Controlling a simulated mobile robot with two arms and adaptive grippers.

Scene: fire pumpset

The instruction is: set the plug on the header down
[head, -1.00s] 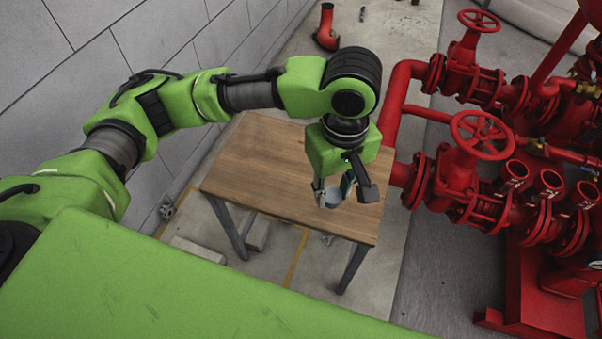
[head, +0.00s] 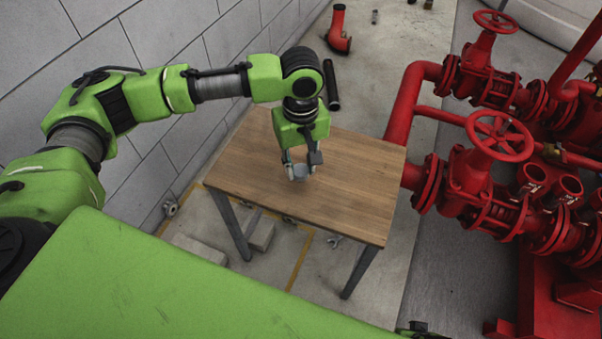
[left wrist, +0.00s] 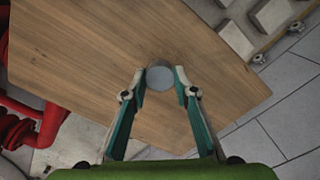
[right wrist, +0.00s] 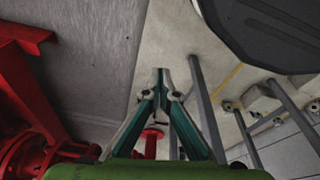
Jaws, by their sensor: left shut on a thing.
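The plug (head: 299,173) is a small grey round piece at the tips of my left gripper (head: 300,168), over the middle of the wooden table (head: 350,205). In the left wrist view the plug (left wrist: 160,77) shows as a grey disc between the two fingertips, with table wood around it. My left gripper is shut on it and points down. I cannot tell whether the plug touches the tabletop. In the right wrist view my right gripper (right wrist: 161,82) has its fingertips together with nothing between them. The red pipework with upright open pipe ends (head: 567,187) stands to the right, apart from the plug.
The tabletop around the plug is bare. Red valves with handwheels (head: 500,136) stand close to the table's right side. A block wall (head: 150,150) runs along the left. A red elbow pipe (head: 338,30) and a black tube (head: 331,84) are on the floor behind the table.

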